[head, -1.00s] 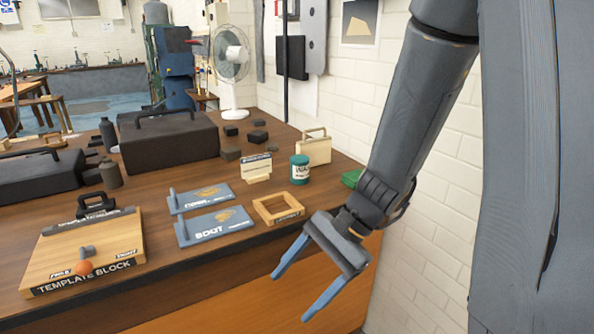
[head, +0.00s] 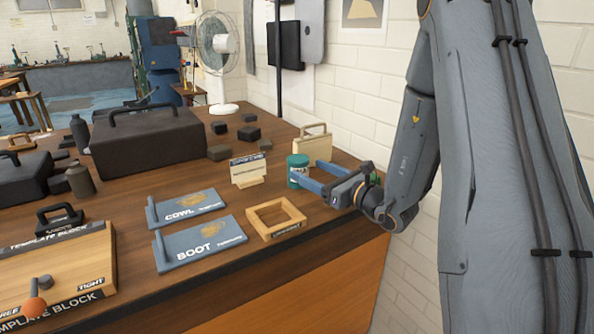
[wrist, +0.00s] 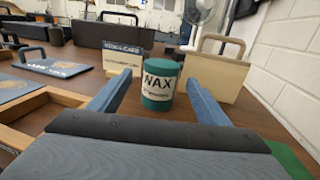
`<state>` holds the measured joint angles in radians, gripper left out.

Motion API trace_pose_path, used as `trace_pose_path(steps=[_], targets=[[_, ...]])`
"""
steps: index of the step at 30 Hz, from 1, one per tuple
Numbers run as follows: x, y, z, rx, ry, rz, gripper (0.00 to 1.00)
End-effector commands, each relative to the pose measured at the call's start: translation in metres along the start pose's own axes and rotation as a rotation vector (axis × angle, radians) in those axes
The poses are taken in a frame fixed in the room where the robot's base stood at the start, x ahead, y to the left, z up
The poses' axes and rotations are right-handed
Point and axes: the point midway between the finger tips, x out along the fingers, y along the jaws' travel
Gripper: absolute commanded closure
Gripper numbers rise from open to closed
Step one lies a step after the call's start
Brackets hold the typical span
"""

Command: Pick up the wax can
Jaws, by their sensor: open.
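The wax can (head: 297,171) is a small teal cylinder with a white label, upright on the wooden bench (head: 130,193). In the wrist view the wax can (wrist: 159,84) stands ahead, between the tips of the two blue fingers. My gripper (head: 306,176) is open and level, reaching in from the right. In the head view its fingers partly overlap the can. My gripper (wrist: 160,92) holds nothing, and I cannot tell whether either finger touches the can.
A cream block with a handle (head: 312,145) stands behind the can, and a small card stand (head: 248,170) is to its left. A wooden square frame (head: 275,218) lies in front. Blue COWL (head: 187,207) and BOOT (head: 203,243) plates lie farther left.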

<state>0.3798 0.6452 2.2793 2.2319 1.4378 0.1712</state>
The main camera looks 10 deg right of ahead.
Motion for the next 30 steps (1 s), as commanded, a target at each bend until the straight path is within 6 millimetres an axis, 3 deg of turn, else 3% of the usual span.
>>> trace_pose_path(steps=[12,22,30], targets=[[0.052,-0.002,0.002,0.0,0.001,0.004,0.3],[0.059,-0.002,0.001,0.0,0.002,0.002,0.3],[0.059,-0.002,0.001,0.0,0.002,0.002,0.74]])
